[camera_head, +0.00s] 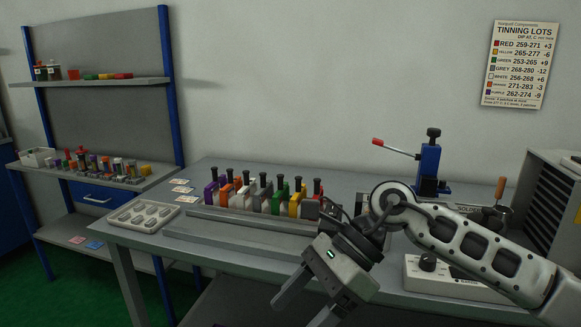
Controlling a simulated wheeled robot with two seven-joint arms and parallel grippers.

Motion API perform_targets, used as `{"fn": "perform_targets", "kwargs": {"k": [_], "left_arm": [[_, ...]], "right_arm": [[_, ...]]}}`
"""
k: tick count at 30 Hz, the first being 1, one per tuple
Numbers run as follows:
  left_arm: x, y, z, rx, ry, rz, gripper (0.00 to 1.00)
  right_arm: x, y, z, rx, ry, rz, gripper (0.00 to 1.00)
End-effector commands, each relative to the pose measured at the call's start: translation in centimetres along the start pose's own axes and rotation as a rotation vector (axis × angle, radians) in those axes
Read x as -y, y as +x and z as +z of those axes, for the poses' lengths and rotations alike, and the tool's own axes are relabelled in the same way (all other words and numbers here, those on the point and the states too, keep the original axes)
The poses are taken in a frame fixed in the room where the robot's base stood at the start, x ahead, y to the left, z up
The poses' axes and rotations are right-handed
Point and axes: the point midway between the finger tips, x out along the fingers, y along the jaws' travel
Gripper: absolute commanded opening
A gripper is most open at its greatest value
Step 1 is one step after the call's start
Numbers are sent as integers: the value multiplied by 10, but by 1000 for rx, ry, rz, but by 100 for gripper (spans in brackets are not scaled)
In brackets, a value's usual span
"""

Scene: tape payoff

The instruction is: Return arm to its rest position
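My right arm (470,243) comes in from the right and reaches across the front of the grey workbench (225,260). Its gripper (296,313) points down and to the left, in front of the bench's front edge. The two fingers are apart with nothing seen between them; the tips are near the bottom of the picture. My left gripper is not in view.
A rail (240,222) on the bench holds several coloured blocks with black tops, just behind the gripper. A blue lever press (428,165), a control box (450,278) and a wooden-handled pot (497,213) stand near the arm. A moulded tray (143,217) lies at left.

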Motion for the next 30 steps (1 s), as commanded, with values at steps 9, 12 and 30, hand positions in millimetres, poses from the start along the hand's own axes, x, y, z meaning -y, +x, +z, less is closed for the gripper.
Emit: {"fn": "perform_targets", "kwargs": {"k": [9, 12, 30], "left_arm": [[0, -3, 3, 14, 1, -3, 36], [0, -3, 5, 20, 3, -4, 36], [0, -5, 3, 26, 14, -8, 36]], "right_arm": [[-26, 32, 86, 969, 607, 250, 72], [-13, 14, 80, 1273, 906, 335, 72], [-65, 85, -230, -1610, -1815, -430, 72]]}}
